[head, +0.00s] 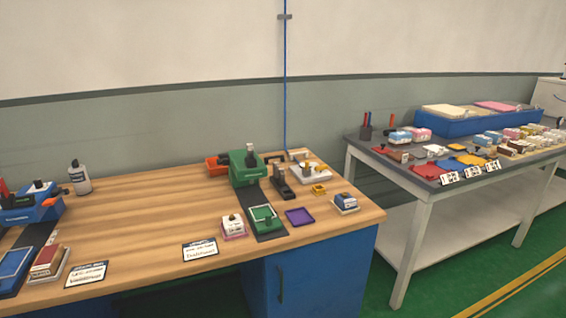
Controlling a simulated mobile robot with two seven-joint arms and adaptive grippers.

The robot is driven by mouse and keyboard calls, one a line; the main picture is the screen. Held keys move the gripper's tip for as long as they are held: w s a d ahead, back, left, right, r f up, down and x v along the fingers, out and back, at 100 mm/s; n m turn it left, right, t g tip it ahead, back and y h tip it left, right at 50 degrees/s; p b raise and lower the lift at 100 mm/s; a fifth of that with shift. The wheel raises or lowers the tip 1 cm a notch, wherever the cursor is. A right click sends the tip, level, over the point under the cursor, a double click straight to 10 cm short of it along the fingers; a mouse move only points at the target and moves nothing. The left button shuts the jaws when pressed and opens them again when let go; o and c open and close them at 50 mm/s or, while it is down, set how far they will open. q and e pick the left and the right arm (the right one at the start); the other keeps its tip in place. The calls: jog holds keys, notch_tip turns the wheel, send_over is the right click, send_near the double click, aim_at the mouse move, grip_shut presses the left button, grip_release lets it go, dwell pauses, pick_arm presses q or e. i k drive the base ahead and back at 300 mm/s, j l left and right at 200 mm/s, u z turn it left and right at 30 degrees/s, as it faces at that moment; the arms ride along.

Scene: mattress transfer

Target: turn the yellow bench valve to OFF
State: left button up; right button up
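A small yellow piece (318,190) sits near the right end of the wooden workbench (145,222), in front of a white plate-like item (310,173). It is the only small yellow fitting I see on this bench, but it is too small to tell whether it is the yellow bench valve or which way any handle points. No ON or OFF marking is readable. Neither of my grippers is in view.
A blue line (286,80) runs down the wall to the bench's back. A green device (247,167), a black device (282,182) and a purple tray (299,217) stand near the yellow piece. A grey table (430,185) with several goods stands right. The bench's middle is mostly clear.

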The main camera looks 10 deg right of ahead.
aim_at(323, 167)
jog(key=i+l+u, duration=0.1)
jog(key=l+u, duration=0.15)
jog(key=l, duration=0.2)
jog(key=i+l+u, duration=0.1)
jog(key=l+u, duration=0.2)
jog(key=l, duration=0.15)
jog(key=l+u, duration=0.3)
jog(key=l, duration=1.6)
